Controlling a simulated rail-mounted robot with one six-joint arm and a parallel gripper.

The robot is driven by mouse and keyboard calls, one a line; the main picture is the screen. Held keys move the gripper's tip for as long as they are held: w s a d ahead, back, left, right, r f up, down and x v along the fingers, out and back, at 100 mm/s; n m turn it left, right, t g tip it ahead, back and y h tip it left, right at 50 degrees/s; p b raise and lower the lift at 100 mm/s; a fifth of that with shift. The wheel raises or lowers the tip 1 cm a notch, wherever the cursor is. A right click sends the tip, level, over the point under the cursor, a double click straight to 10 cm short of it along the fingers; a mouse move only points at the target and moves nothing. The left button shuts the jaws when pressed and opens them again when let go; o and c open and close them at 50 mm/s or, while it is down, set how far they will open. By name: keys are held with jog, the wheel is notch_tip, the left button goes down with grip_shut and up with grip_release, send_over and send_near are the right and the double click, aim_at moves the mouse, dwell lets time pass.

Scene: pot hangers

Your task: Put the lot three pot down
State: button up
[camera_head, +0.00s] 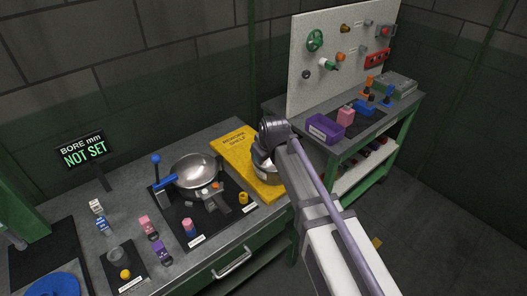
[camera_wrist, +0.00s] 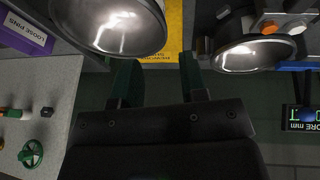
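A shiny metal pot (camera_head: 265,168) stands on the yellow rework shelf (camera_head: 233,150), partly hidden behind my arm; in the wrist view it fills the upper left (camera_wrist: 112,22). A second shiny pot (camera_head: 194,169) sits in a fixture on the black mat and shows at the upper right of the wrist view (camera_wrist: 255,53). I cannot read a lot number on either pot. My gripper (camera_wrist: 158,78) has its two fingers apart with nothing seen between them. The left finger is close to the rim of the first pot; contact cannot be told. My arm hides the gripper in the head view.
A blue-handled lever (camera_head: 164,174) stands beside the fixture. A sign (camera_head: 84,151) reads BORE mm NOT SET. Small coloured blocks stand at the bench's left. A purple bin (camera_head: 326,127) and a pegboard (camera_head: 325,50) with knobs are on the right bench.

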jog(key=s+d+f+m+g+h, duration=0.1)
jog(key=s+d+m, duration=0.3)
jog(key=s+d, duration=0.5)
jog(key=s+d+m+g+h, duration=0.1)
jog(key=s+d+m+g, duration=0.2)
jog(key=s+d, duration=0.7)
jog(key=d+m, duration=0.2)
jog(key=d, duration=0.2)
jog(key=shift+f, duration=0.35)
